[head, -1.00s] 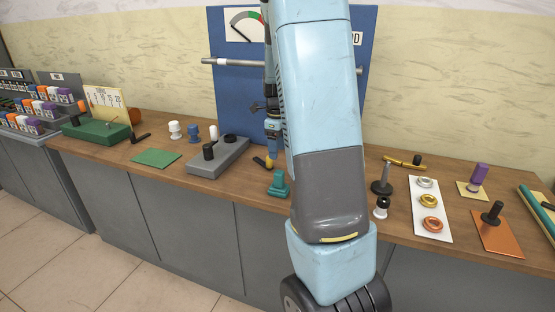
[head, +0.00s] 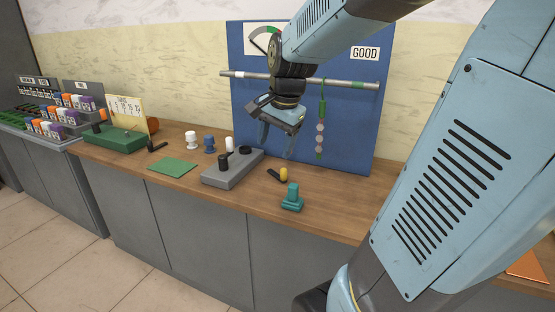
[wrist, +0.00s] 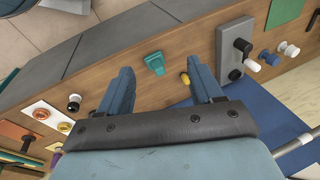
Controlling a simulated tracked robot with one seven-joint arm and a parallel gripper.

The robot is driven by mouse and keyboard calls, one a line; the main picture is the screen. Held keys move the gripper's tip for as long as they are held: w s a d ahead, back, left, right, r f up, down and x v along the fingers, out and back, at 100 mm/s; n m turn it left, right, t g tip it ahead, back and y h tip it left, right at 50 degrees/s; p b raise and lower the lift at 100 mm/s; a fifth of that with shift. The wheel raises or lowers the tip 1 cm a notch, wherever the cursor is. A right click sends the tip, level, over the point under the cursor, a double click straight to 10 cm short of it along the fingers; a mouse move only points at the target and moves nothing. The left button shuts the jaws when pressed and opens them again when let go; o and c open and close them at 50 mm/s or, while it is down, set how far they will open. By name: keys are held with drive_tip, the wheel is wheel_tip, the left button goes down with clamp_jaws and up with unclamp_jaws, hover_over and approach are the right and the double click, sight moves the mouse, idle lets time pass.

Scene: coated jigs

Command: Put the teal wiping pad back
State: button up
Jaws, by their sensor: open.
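The teal wiping pad (head: 292,198) has a wide base and an upright grip. It stands on the wooden bench near its front edge, and it also shows in the wrist view (wrist: 155,63) between my fingertips in the picture. My gripper (head: 277,145) is open and empty, well above the bench, in front of the blue board and up and left of the pad. Both fingers show in the wrist view (wrist: 157,70), apart from the pad. A flat green square (head: 172,166) lies bare on the bench to the left.
A grey block with black knobs (head: 232,170) stands left of the pad. A small yellow-ended black tool (head: 283,174) lies just behind the pad. A horizontal bar (head: 350,84) crosses the blue board (head: 360,140) behind my gripper. My arm hides the bench's right part.

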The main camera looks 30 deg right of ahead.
drive_tip(key=s+a+r+n+t, duration=0.2)
drive_tip(key=s+a+n, duration=0.4)
drive_tip(key=s+n, duration=0.6)
drive_tip(key=shift+s, duration=0.15)
drive_tip(key=shift+r, duration=0.1)
